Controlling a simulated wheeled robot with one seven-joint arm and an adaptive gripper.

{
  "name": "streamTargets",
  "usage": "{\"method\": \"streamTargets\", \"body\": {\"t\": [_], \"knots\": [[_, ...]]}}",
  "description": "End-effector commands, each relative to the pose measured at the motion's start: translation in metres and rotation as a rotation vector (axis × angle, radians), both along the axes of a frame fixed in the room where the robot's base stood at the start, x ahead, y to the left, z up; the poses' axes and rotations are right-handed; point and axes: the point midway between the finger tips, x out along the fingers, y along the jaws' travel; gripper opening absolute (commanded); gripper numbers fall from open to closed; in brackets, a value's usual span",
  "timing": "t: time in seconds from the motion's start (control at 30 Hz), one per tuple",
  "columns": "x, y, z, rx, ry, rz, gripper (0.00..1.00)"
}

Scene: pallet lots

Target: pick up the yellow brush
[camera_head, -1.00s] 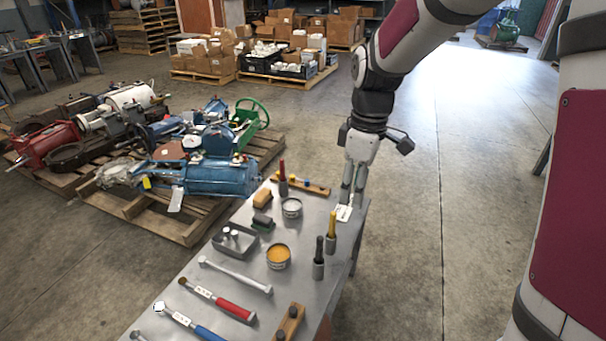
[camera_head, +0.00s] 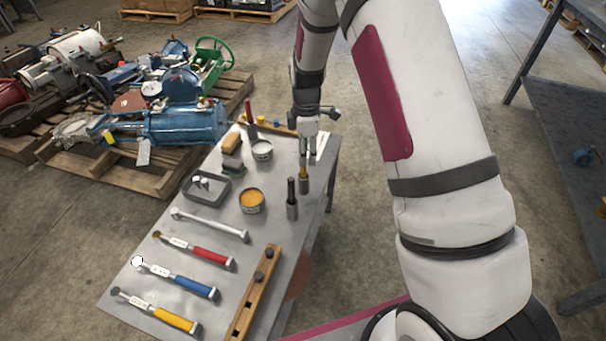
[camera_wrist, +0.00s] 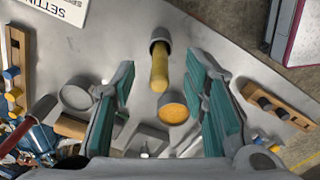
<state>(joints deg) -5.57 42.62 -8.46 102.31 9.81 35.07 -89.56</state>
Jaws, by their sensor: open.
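The yellow brush (camera_head: 304,168) stands upright in a small grey metal holder on the grey workbench (camera_head: 318,190). In the wrist view the yellow brush (camera_wrist: 160,72) lies between my two fingers in the picture, with its holder (camera_wrist: 158,42) beyond. My gripper (camera_head: 309,145) is open and points down, just above and behind the brush. The wrist view shows both teal-padded fingers of my gripper (camera_wrist: 162,78) apart, one on each side of the handle. No contact shows. The exact height of the fingertips along the handle cannot be told.
A tin of orange paint (camera_head: 252,202) and a pale tin (camera_head: 262,152) stand to the left. A red-handled brush (camera_head: 249,113) is at the back. Wrenches and a wooden rack (camera_head: 243,312) cover the front.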

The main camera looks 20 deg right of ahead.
Motion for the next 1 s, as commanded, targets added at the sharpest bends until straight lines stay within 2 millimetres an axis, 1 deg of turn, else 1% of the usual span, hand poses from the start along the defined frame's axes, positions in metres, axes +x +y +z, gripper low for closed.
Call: {"method": "streamTargets", "body": {"t": [0.03, 0.07, 0.27, 0.33, 0.6, 0.7, 0.87, 0.9, 0.97, 1.0], "knots": [[0.000, 0.000, -0.007, -0.001, 0.002, 0.000, 0.41], [0.000, 0.000, -0.010, -0.001, 0.002, 0.000, 0.41], [0.000, 0.001, -0.018, 0.000, 0.000, 0.002, 0.41], [0.000, 0.002, -0.024, 0.000, 0.001, 0.001, 0.41], [0.002, 0.006, -0.061, 0.000, 0.002, 0.000, 0.41], [0.002, 0.006, -0.066, -0.001, 0.000, 0.001, 0.41], [0.002, 0.006, -0.066, 0.000, -0.001, 0.000, 0.41], [0.002, 0.006, -0.066, 0.000, -0.001, 0.000, 0.36], [0.002, 0.006, -0.065, 0.000, 0.000, 0.000, 0.22], [0.002, 0.006, -0.065, 0.000, 0.000, 0.000, 0.13]]}}
